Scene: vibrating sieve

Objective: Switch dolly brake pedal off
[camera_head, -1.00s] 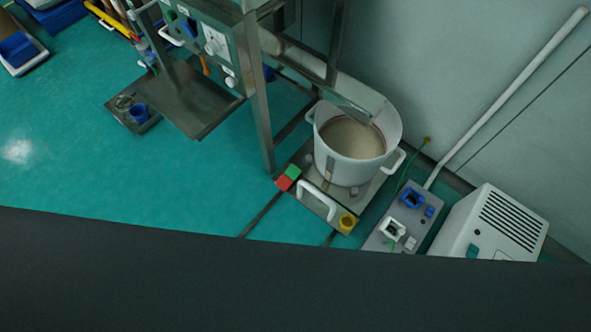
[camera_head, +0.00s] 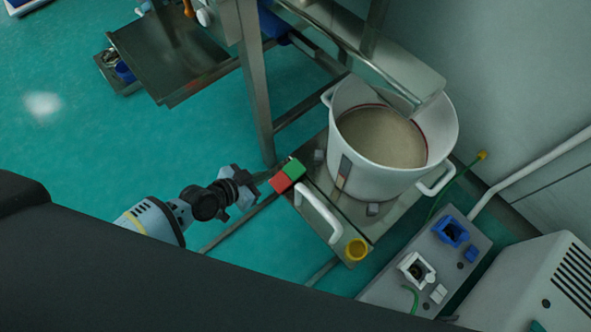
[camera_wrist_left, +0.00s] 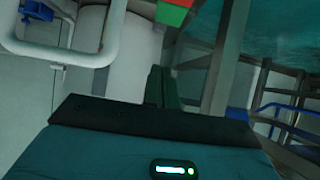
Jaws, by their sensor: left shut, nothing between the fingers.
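The dolly brake pedal, with a red part (camera_head: 281,184) and a green part (camera_head: 293,168), sits at the left corner of the steel dolly (camera_head: 325,233). My left gripper (camera_head: 266,177) comes in from the left, shut and empty, its fingertips close beside the pedal. I cannot tell whether they touch it. The dolly carries a white pot (camera_head: 366,185) of pale powder. My right gripper is not in view.
A white handle (camera_head: 320,213) and a yellow cup-shaped part (camera_head: 356,249) are at the dolly's front edge. A steel frame post (camera_head: 256,95) stands behind the pedal. A grey box with sockets (camera_head: 447,268) is at the right. Green floor is open at the left.

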